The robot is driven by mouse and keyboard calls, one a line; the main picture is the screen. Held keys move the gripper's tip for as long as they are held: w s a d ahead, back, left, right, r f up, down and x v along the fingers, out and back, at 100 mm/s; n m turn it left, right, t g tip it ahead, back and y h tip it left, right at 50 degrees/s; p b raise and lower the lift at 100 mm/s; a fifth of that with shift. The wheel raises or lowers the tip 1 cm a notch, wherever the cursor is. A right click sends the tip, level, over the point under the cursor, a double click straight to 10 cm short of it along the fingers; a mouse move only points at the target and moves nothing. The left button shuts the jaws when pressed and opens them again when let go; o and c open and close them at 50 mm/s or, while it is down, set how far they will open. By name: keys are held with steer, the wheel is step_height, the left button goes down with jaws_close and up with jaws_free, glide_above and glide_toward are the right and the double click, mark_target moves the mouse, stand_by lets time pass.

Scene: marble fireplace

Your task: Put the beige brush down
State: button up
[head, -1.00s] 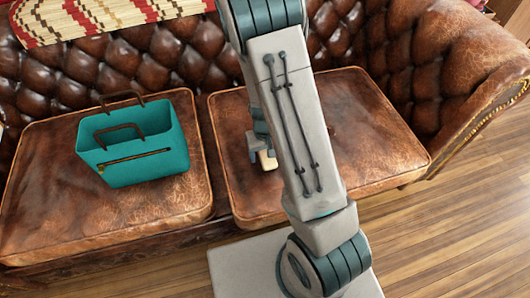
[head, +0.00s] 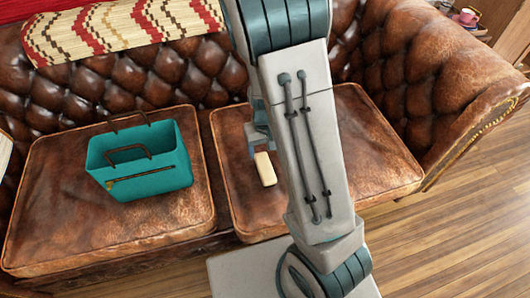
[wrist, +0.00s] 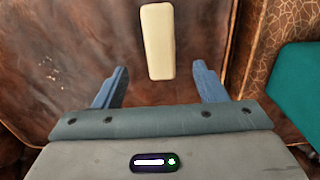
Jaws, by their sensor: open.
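The beige brush (head: 265,169) lies on the right seat cushion (head: 255,205) of the brown leather sofa, near the cushion's left side. In the wrist view the brush (wrist: 158,41) shows as a pale oblong block beyond the fingertips and between their lines. My gripper (wrist: 160,82) is open, with its two blue fingers apart and nothing between them. In the head view my gripper is mostly hidden behind my arm, and part of it shows just behind and above the brush.
A teal bag (head: 140,165) with brown handles stands on the left cushion (head: 60,225); its edge shows at the right of the wrist view (wrist: 300,90). A patterned red and cream throw (head: 120,30) lies over the backrest. The right cushion around the brush looks clear.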

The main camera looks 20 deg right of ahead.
steer(key=s+r+t, duration=0.1)
steer(key=s+r, duration=1.2)
steer(key=r, duration=0.5)
steer(key=shift+s, duration=0.35)
steer(key=shift+o, duration=0.4)
steer(key=shift+d, duration=0.1)
